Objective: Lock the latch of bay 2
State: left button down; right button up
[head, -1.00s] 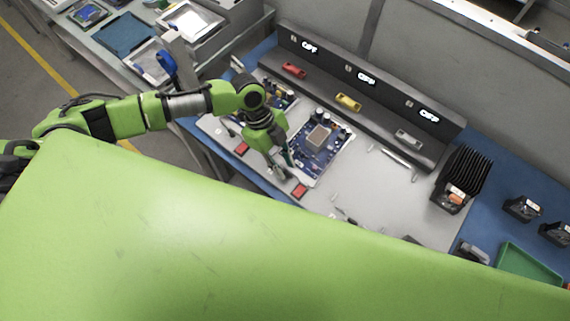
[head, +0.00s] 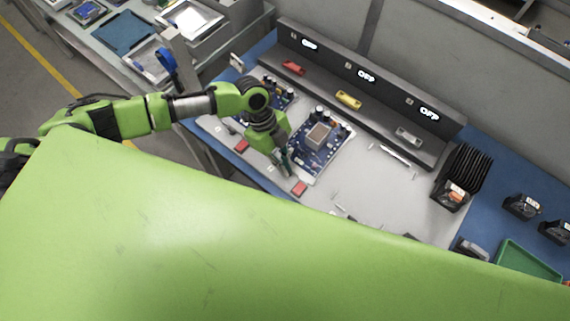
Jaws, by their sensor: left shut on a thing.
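The middle bay, bay 2, holds a blue circuit board (head: 318,141) with a grey square chip, under the middle OFF sign (head: 366,76). My left gripper (head: 285,163) points down at the left edge of this board, beside its front left corner. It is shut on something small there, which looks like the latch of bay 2. The fingers hide most of that part, so I cannot tell the latch's angle. A red block (head: 299,188) lies in front of the board. My right gripper is not in view.
Another board (head: 276,92) lies in the left bay, partly behind my left arm. The right bay's grey plate (head: 385,190) is mostly bare. A black finned heatsink (head: 463,172) and a green tray (head: 528,261) are at the right. My green body covers the foreground.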

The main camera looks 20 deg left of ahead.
pick_arm(q)
jog(key=m+b, duration=0.2)
jog(key=m+g+b, duration=0.1)
jog(key=shift+w+d+f+y, duration=0.15)
jog(key=shift+w+d+y, duration=0.05)
jog(key=shift+w+y, duration=0.1)
jog(key=m+y+b, duration=0.1)
jog(key=m+b, duration=0.1)
jog(key=m, duration=0.1)
jog(key=m+g+b, duration=0.1)
jog(key=m, duration=0.1)
jog(key=shift+w+d+m+y+b, duration=0.1)
jog(key=shift+d+m+y+b, duration=0.05)
jog(key=shift+m+y+b, duration=0.25)
jog(key=m+y+b, duration=0.1)
jog(key=m, duration=0.1)
jog(key=m+b, duration=0.1)
jog(key=m, duration=0.1)
jog(key=shift+d+m+g+y, duration=0.2)
jog(key=shift+m+g+y, duration=0.1)
jog(key=shift+y, duration=0.1)
jog(key=shift+d+r+m+y+b, duration=0.1)
jog(key=shift+m+y+b, duration=0.2)
jog(key=shift+m, duration=0.7)
jog(key=shift+d+r+m+y+b, duration=0.15)
jog(key=shift+m+y, duration=0.25)
jog(key=shift+m, duration=0.6)
jog(key=shift+a, duration=0.1)
jog(key=c, duration=2.2)
grip_release()
